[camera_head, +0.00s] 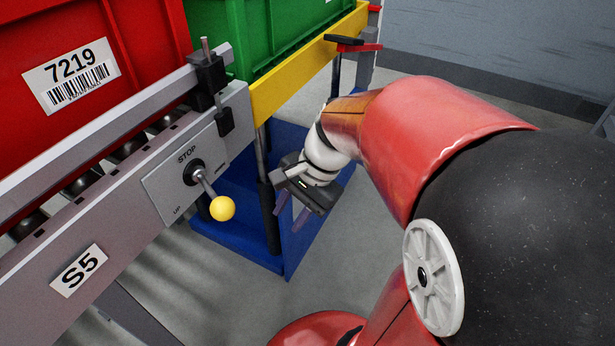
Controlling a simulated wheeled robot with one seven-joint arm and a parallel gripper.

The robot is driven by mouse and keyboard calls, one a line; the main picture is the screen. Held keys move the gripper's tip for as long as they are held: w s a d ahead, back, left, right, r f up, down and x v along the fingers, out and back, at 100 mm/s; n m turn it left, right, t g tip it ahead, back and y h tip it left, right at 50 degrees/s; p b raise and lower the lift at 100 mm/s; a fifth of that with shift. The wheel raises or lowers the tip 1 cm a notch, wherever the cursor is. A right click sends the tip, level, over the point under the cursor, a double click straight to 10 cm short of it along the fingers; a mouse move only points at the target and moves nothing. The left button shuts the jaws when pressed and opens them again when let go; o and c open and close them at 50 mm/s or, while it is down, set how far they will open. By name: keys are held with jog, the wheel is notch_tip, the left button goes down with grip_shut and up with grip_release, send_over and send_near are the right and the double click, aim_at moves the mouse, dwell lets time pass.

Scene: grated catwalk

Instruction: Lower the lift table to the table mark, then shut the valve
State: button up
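The lever with a yellow ball knob (222,208) sticks out of a grey plate (168,190) marked STOP, UP and, less clearly, DOWN. A yellow frame (300,68) carries a green crate above a blue base (238,222); this looks like the lift table. I cannot make out the table mark.
A roller conveyor rail labelled S5 (78,270) runs along the left and carries a red crate (95,55) labelled 7219. A black clamp-like stop (208,75) is on the rail near the green crate (262,32). Grey floor (215,295) is open below.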

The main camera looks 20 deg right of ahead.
jog(key=w+d+f+m+t+y+b, duration=0.3)
jog(key=w+d+f+m+t, duration=0.4)
jog(key=d+f+m, duration=0.7)
jog(key=w+d+f+m+t+y+b, duration=0.3)
jog(key=w+d+f+m+t, duration=0.5)
jog(key=m, duration=1)
jog(key=w+a+f+g, duration=0.1)
jog(key=w+a, duration=0.4)
jog(key=shift+a+g, duration=0.25)
jog(key=shift+g, duration=0.15)
jog(key=shift+s, duration=0.1)
grip_shut()
